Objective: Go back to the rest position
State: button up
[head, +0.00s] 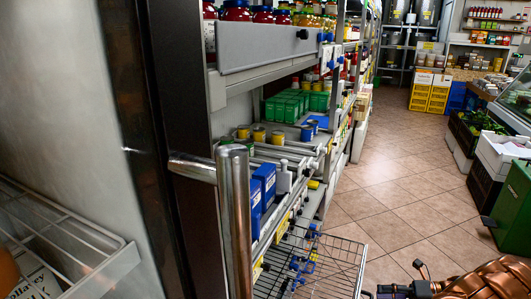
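I cannot make out my gripper in the head view. A black part (420,290) and a brown ribbed shape (490,281) are cut off at the bottom right edge. I cannot tell what they are. The task names no object.
A metal post with a handle bar (235,215) stands close in front. Stocked shelves (265,55) run along the left, with a wire basket (335,262) low beside them. A white wire rack (60,240) is at left. Crates (500,155) line the right. The tiled aisle (395,190) is clear.

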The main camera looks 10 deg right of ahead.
jog(key=w+a+r+n+g, duration=0.1)
jog(key=a+r+n+g, duration=0.4)
jog(key=a+r+n, duration=0.75)
jog(key=s+a+r+n+g+h, duration=0.2)
jog(key=s+a+n, duration=0.2)
jog(key=a, duration=0.3)
jog(key=s+a+r+n+g+h, duration=0.2)
jog(key=s+a+r+n, duration=0.1)
jog(key=a, duration=0.3)
jog(key=s+a+r+n+g+h, duration=0.15)
jog(key=s+a+n+h, duration=0.3)
jog(key=s+n, duration=0.6)
jog(key=s+d+n+t+h, duration=0.1)
jog(key=s+d+n+h, duration=0.15)
jog(key=s, duration=0.45)
jog(key=s+d+n+t+h, duration=0.1)
jog(key=s+d+n+h, duration=0.1)
jog(key=s+n+h, duration=0.3)
notch_tip(320, 180, up, 17)
jog(key=t+y+p, duration=0.1)
jog(key=p, duration=1.5)
jog(key=shift+s+d+r+m+p, duration=0.2)
jog(key=shift+s+d+m+p, duration=0.1)
jog(key=shift+d+m+p, duration=0.1)
jog(key=shift+a, duration=0.1)
